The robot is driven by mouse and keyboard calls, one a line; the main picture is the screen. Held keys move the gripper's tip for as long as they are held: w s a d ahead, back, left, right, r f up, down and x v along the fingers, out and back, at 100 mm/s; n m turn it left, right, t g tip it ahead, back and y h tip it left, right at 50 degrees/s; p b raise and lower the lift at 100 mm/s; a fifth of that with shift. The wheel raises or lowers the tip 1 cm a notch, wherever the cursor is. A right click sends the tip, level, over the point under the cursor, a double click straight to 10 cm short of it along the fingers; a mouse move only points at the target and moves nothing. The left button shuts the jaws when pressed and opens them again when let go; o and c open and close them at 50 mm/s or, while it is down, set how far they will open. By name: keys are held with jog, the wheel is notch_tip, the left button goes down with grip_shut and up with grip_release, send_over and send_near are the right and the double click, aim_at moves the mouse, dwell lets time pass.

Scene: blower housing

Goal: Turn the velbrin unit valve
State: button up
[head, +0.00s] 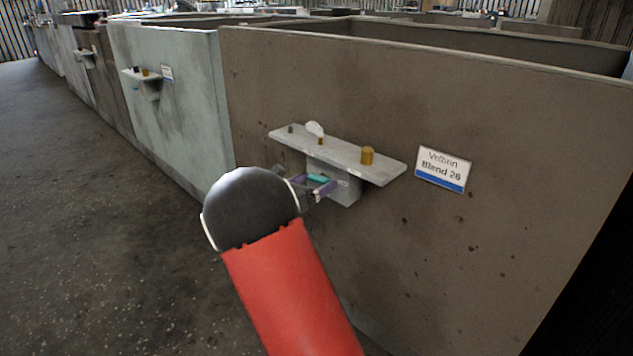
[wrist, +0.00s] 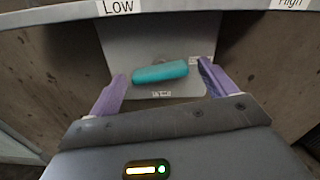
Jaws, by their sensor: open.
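The velbrin unit is the brown wall panel (head: 420,250) with a white sign (head: 443,168) reading "Velbrin Blend 26". A teal valve handle (wrist: 160,72) lies nearly level on a grey box under the shelf. It also shows in the head view (head: 317,178). My gripper (wrist: 160,85) is open, with one purple finger on each side of the handle. The fingers appear apart from the handle. In the head view my gripper (head: 312,188) is at the box under the shelf, partly hidden by my arm.
A grey shelf (head: 335,153) juts out above the handle, carrying a gold cylinder (head: 367,155), a white round piece (head: 314,129) and small knobs. Its front edge bears "Low" (wrist: 118,7) and "High" (wrist: 291,3) labels. Similar units stand along the wall at left. The floor (head: 90,200) at left is clear.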

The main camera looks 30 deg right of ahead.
jog(key=shift+w+d, duration=0.15)
jog(key=shift+d, duration=0.3)
jog(key=shift+c, duration=0.4)
jog(key=c, duration=0.9)
jog(key=shift+f+m+b, duration=0.2)
jog(key=shift+m+b, duration=0.3)
jog(key=shift+b, duration=0.15)
jog(key=shift+r+m+b, duration=0.15)
jog(key=shift+m+b, duration=0.15)
jog(key=shift+m, duration=0.3)
jog(key=o, duration=1)
